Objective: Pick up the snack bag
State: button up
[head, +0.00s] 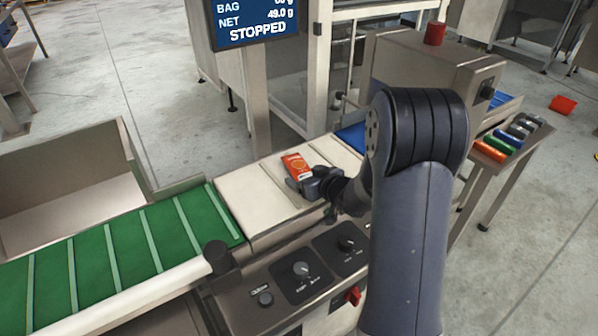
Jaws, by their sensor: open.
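An orange and white snack bag (296,167) lies on the pale weighing belt in the middle of the view. My gripper (300,184) is at the near side of the bag, low over the belt, and its jaws are open. My wrist hides part of the gripper and the near end of the bag. I cannot tell whether the fingers touch the bag.
A green cleated conveyor (130,246) runs off to the left. A control panel with knobs (301,269) is in front of the belt. A screen (252,22) on a post reads STOPPED. A side table at right holds several coloured packs (490,150).

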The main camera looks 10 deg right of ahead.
jog(key=shift+w, duration=0.1)
jog(key=shift+c, duration=0.2)
jog(key=c, duration=1.1)
